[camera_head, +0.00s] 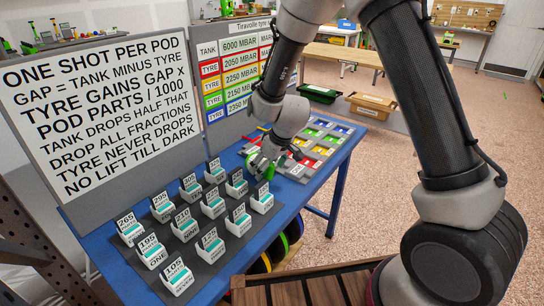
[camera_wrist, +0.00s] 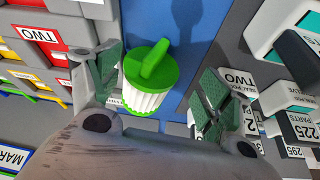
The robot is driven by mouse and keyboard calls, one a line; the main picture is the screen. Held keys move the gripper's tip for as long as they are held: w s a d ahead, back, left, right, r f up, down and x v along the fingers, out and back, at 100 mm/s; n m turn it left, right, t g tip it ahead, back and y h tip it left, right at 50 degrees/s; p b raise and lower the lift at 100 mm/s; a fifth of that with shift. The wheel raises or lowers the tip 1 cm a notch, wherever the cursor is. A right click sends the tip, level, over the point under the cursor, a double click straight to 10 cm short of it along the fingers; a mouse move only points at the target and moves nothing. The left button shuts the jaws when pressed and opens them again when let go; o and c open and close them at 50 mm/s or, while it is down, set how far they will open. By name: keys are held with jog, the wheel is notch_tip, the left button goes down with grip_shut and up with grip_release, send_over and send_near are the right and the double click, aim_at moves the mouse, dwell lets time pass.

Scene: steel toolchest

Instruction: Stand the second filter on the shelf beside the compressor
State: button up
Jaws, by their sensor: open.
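A white ribbed filter with a green cap and raised green grip (camera_wrist: 150,72) shows in the wrist view over the blue bench top. My gripper (camera_wrist: 160,88) is open, with one green-padded finger on each side of the filter; I see no clear grip on it. In the head view my gripper (camera_head: 262,164) is low over the blue bench (camera_head: 272,217), between the white pods and the coloured tray.
Several numbered white pods (camera_head: 210,243) stand on the bench's near side. A grey tray with coloured compartments (camera_head: 318,148) lies beyond. Two sign boards (camera_head: 95,110) rise along the back edge. Green and tan bins (camera_head: 370,105) stand beyond the bench. Open floor (camera_head: 375,175) lies to the right.

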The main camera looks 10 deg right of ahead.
jog(key=v, duration=1.1)
